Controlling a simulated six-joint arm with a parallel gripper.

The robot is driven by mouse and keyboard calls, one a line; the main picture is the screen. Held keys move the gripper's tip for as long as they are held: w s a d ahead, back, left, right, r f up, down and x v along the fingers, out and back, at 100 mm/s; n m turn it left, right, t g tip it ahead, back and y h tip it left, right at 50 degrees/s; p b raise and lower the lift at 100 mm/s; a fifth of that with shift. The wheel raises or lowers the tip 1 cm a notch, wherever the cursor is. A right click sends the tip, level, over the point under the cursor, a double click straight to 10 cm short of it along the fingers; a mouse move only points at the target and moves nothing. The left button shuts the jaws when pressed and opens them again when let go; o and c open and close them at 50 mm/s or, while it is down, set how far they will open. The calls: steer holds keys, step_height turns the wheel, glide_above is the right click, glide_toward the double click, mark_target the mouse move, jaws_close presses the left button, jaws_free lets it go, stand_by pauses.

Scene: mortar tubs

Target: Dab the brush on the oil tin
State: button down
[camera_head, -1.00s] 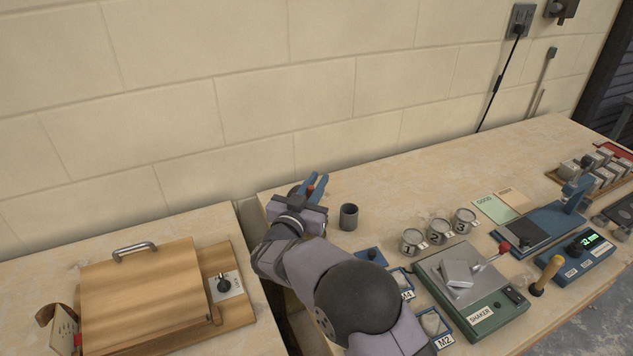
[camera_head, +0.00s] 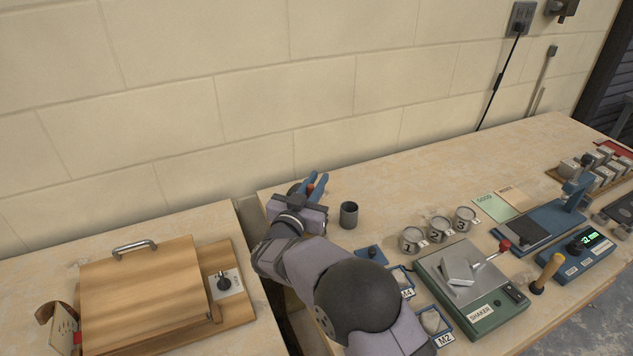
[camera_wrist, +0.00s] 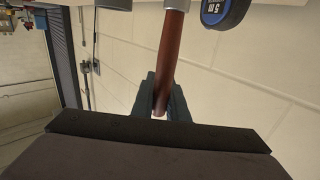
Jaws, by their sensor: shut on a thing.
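My gripper (camera_head: 315,183) is above the back left corner of the right-hand bench, near the wall. Its blue fingers are shut on the brush (camera_wrist: 171,50), whose red-brown handle passes between the fingertips in the wrist view. A pale metal band shows at the top edge of that view; the bristles are out of sight. In the head view only a small reddish bit of the handle shows. I cannot make out the oil tin for sure. A dark rounded thing (camera_head: 293,189) is partly hidden behind my gripper, and I cannot tell what it is.
A dark grey cup (camera_head: 349,215) stands just right of my gripper. Numbered metal cups (camera_head: 438,230), a green shaker (camera_head: 481,310) and blue trays lie further right. A wooden box (camera_head: 143,298) sits on the left bench, across a gap. The bench behind the numbered cups is clear.

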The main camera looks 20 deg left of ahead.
steer(key=shift+f+b, duration=0.3)
steer(key=shift+f, duration=0.3)
stand_by(0.8)
steer(key=shift+r, duration=0.1)
step_height(320, 180, up, 7)
steer(key=p, duration=0.5)
stand_by(0.3)
stand_by(0.5)
